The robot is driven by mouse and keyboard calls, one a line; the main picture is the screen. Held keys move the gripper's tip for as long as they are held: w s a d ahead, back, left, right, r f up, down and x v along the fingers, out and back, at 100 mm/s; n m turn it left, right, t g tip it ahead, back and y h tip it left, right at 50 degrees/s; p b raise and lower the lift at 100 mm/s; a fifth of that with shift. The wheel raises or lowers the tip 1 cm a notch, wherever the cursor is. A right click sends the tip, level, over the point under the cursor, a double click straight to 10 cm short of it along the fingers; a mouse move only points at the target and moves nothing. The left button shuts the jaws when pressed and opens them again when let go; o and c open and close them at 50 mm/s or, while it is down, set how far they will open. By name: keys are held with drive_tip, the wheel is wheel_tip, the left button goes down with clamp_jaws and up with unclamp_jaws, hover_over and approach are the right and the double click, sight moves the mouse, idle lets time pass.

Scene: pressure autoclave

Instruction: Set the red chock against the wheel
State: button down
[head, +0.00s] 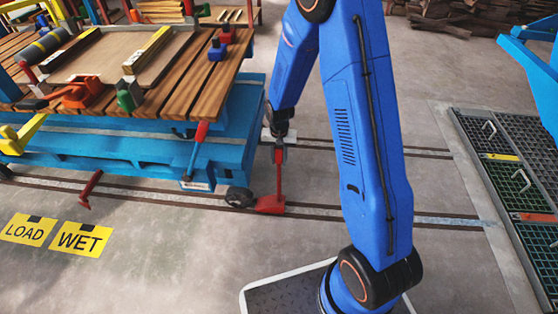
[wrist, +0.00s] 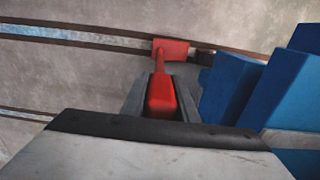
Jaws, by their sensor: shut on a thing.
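The red chock (head: 270,203) is a small red block with an upright red handle. In the head view its block is at floor level by the rail, just right of the cart's black wheel (head: 239,197). I cannot tell whether block and wheel touch. My gripper (head: 279,148) is above the block, shut on the top of the handle. In the wrist view the gripper fingers (wrist: 163,98) close on the red handle, and the chock's block (wrist: 171,49) shows beyond it, near a dark shape that may be the wheel.
The blue cart (head: 120,148) carries a wooden slatted deck (head: 190,85) with clamps and tools. Another red-handled piece (head: 89,190) is left of the wheel. Yellow LOAD (head: 28,229) and WET (head: 80,239) signs lie on the floor. Floor grates (head: 505,150) are at right.

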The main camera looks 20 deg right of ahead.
drive_tip(key=shift+f, duration=0.35)
drive_tip(key=c, duration=1.4)
unclamp_jaws()
drive_tip(key=shift+f, duration=0.15)
wheel_tip(320, 180, up, 13)
drive_tip(key=shift+f, duration=0.2)
drive_tip(key=s+d+r+n+t, duration=0.1)
drive_tip(key=s+r, duration=0.2)
drive_tip(key=r, duration=0.3)
drive_tip(key=s+d+r, duration=0.2)
drive_tip(key=s+r, duration=0.2)
drive_tip(key=r, duration=0.1)
drive_tip(key=s+d+r+n+t, duration=0.1)
drive_tip(key=s+d+r+t, duration=0.1)
drive_tip(key=s+r, duration=0.5)
drive_tip(key=s+d+r+n+t, duration=0.1)
drive_tip(key=s+r, duration=0.6)
drive_tip(key=s, duration=1.2)
drive_tip(key=shift+d+n+t, duration=0.4)
drive_tip(key=shift+d+n, duration=0.1)
drive_tip(key=shift+n, duration=0.3)
